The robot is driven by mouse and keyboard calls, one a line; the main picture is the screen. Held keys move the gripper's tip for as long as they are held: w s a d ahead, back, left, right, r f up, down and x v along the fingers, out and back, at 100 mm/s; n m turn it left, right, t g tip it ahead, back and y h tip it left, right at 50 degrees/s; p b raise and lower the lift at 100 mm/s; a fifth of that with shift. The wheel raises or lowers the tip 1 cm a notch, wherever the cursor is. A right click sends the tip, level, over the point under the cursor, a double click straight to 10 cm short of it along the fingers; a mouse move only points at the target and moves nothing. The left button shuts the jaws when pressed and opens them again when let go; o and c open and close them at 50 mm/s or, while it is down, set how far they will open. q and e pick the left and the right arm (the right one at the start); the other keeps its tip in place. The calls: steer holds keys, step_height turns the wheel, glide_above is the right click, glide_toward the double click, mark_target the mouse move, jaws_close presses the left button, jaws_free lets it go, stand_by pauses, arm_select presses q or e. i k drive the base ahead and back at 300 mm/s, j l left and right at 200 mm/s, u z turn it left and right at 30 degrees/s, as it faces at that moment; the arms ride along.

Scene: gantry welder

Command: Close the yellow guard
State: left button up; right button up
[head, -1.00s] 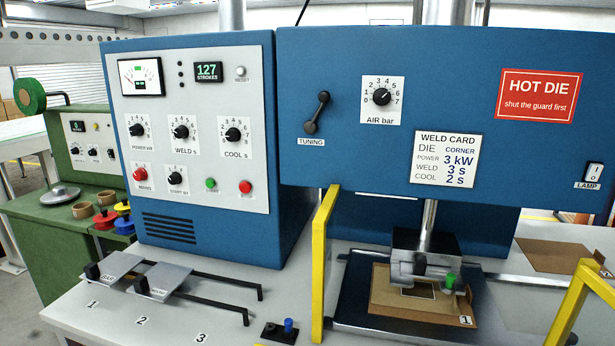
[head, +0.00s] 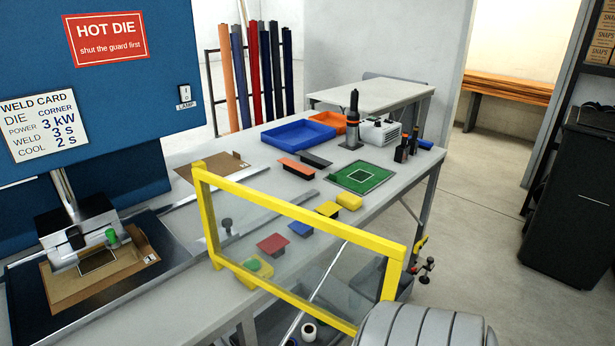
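The yellow guard (head: 300,213) is a rectangular yellow frame with a clear panel. It stands out to the right of the press, angled towards the front of the table. The die area in front of the press is uncovered on this side. The press head (head: 80,240) sits low over a brown card (head: 140,268) on the dark press bed (head: 28,285). A green piece is at the side of the head. Neither gripper shows in the head view. A grey ribbed rounded part at the bottom, beside the guard's right end, looks like part of my arm; whether it touches the guard is unclear.
The table behind the guard holds a blue tray (head: 298,133), a green mat (head: 362,177), several coloured blocks and dark tools. Another brown card (head: 213,167) lies behind the guard's left post. A black bin (head: 575,195) stands right. The floor between is clear.

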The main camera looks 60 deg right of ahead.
mark_target(390, 266)
steer(key=k+l+u, duration=0.1)
steer(key=k+l, duration=0.2)
steer(key=l, duration=0.2)
steer(key=k+l+u, duration=0.1)
steer(key=k+l, duration=0.2)
steer(key=l, duration=0.2)
steer(key=k+l+u, duration=0.1)
steer(key=k+l, duration=0.2)
steer(key=l, duration=0.2)
steer(key=i+l, duration=0.1)
steer(key=l, duration=0.3)
steer(key=i+l+u, duration=0.1)
steer(key=l, duration=0.3)
steer(key=i+l, duration=0.15)
steer(key=l, duration=0.25)
steer(key=j+u, duration=0.05)
